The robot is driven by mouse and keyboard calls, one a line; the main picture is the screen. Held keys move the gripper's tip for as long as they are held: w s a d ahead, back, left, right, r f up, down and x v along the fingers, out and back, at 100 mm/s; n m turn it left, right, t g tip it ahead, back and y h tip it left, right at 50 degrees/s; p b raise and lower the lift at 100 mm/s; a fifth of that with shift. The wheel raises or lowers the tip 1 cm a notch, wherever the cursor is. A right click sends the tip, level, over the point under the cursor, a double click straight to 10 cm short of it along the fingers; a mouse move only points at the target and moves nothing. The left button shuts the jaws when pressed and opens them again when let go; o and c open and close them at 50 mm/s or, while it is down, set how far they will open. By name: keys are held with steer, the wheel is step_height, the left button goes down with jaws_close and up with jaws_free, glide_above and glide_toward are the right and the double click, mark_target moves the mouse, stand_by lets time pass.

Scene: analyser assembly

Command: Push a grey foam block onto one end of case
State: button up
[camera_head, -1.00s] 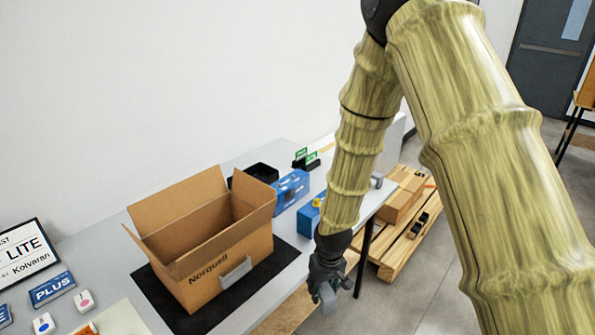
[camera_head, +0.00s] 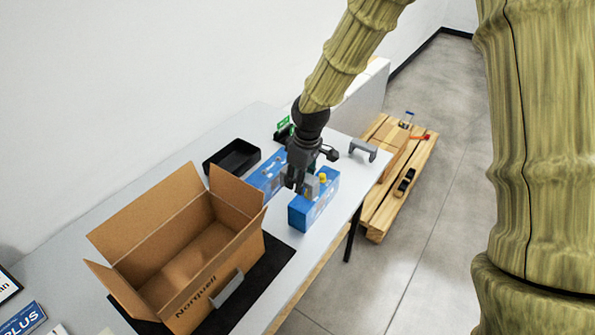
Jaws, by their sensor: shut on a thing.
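My gripper (camera_head: 298,187) is shut on a small grey block (camera_head: 311,188), over the near blue case. The fingers partly cover the block, and I cannot tell whether it touches the case. A grey U-shaped piece (camera_head: 363,149) stands at the table's right end.
An open cardboard carton (camera_head: 195,270) stands on a black mat (camera_head: 278,254) at left, a grey piece (camera_head: 228,290) at its front. A black tray (camera_head: 232,158) and green-marked holder (camera_head: 282,130) stand at the back. A wooden pallet (camera_head: 378,218) is beyond the table's right edge.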

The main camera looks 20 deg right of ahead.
steer(key=b, duration=0.5)
glide_above(299, 205)
steer(key=shift+s+d+f, duration=0.15)
steer(key=shift+f, duration=2.6)
steer(key=shift+r+p, duration=0.2)
steer(key=shift+p, duration=0.4)
steer(key=shift+p, duration=0.35)
steer(key=shift+s+f+b, duration=0.1)
steer(key=shift+f+b, duration=0.5)
steer(key=shift+f, duration=1.05)
stand_by(0.7)
steer(key=o, duration=0.9)
steer(key=shift+r, duration=0.2)
steer(key=shift+r+p, duration=2.95)
steer(key=shift+r, duration=0.4)
